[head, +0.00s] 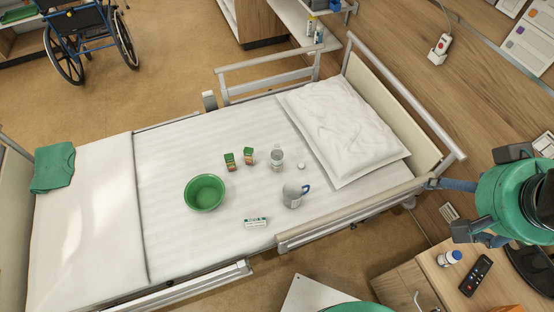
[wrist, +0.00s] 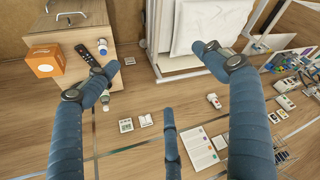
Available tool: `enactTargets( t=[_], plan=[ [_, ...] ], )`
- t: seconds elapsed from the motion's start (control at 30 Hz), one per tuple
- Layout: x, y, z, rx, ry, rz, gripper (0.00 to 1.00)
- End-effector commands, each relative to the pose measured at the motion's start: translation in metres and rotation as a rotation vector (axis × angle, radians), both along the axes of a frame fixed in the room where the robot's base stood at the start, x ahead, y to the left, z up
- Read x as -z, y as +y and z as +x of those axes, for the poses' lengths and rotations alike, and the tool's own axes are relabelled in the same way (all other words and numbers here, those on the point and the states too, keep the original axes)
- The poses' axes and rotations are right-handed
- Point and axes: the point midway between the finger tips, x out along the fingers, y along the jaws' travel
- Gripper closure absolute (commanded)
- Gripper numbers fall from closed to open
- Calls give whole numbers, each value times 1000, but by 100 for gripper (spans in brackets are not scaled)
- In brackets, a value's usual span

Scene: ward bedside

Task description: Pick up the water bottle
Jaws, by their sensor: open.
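A clear bottle with a pale cap (head: 276,160), which looks like the water bottle, stands upright on the bed near the pillow in the head view. A small white bottle with a blue cap (head: 449,258) stands on the bedside cabinet; it also shows in the wrist view (wrist: 102,47). My gripper (head: 449,208) is at the right, beyond the head end of the bed, well apart from the clear bottle. In the wrist view its fingers (wrist: 156,62) are spread wide with nothing between them. I cannot make out the clear bottle in the wrist view.
Near the clear bottle are two small cartons (head: 239,160), a green bowl (head: 204,193), a mug (head: 292,195) and a small box (head: 256,223). The bed rail (head: 350,213) and headboard (head: 394,107) edge the bed. A remote (head: 476,275) lies on the cabinet (head: 437,275).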

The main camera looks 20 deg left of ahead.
Motion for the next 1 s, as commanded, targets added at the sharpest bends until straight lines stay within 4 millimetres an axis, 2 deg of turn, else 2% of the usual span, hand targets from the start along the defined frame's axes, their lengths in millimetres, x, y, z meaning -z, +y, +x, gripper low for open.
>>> enactTargets(
  t=[0.27, 0.67, 1.0],
  plan=[
    [10, 30, 28, 11, 90, 108, 16],
    [34, 102, 90, 62, 281, 339, 16],
    [66, 165, 143, 132, 448, 520, 16]
  ],
)
